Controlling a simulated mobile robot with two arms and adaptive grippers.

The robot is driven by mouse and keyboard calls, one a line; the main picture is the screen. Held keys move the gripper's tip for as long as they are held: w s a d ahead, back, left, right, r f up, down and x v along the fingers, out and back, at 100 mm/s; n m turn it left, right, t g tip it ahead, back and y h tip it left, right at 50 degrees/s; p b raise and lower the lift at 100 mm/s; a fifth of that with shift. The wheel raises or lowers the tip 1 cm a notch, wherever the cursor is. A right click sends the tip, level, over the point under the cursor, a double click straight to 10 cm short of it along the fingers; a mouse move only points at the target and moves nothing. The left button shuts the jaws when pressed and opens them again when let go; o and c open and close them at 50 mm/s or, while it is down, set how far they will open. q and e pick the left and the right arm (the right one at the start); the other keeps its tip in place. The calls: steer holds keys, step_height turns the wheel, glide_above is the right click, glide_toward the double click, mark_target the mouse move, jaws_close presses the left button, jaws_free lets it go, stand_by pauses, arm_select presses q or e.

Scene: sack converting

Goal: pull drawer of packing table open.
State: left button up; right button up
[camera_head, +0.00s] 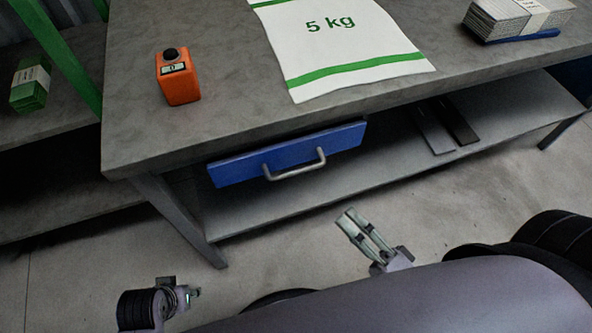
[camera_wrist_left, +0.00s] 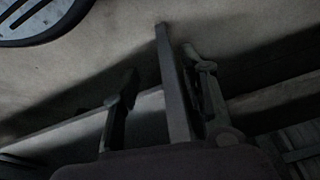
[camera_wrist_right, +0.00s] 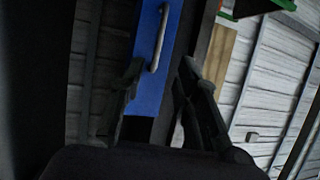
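The packing table (camera_head: 225,115) has a blue drawer (camera_head: 235,172) under its grey top, with a bent metal handle (camera_head: 295,170) on the front. No drawer interior shows. My right gripper (camera_head: 347,218) is open and empty, below and to the right of the handle, apart from it. In the right wrist view the blue drawer front (camera_wrist_right: 150,85) and handle (camera_wrist_right: 160,40) appear beyond the open fingers (camera_wrist_right: 160,66). My left gripper (camera_head: 197,292) is low at the left, small in the head view. In the left wrist view its fingers (camera_wrist_left: 162,62) are apart, with a dark post showing between them.
On the table top are an orange device (camera_head: 178,88), a white 5 kg sack (camera_head: 335,45) and a banded stack (camera_head: 510,18). A lower shelf (camera_head: 330,195) holds dark flat pieces (camera_head: 440,128). A table leg (camera_head: 180,220) stands at the left. Floor before the drawer is clear.

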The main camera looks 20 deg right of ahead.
mark_target(298, 169)
steer(key=x, duration=1.4)
steer(key=shift+w, duration=0.25)
arm_select(q)
step_height(298, 169, up, 2)
steer(key=shift+r, duration=0.1)
arm_select(e)
steer(key=shift+w+a, duration=0.2)
steer(key=shift+w, duration=0.05)
arm_select(q)
steer(key=shift+s, duration=0.1)
arm_select(e)
jaws_close()
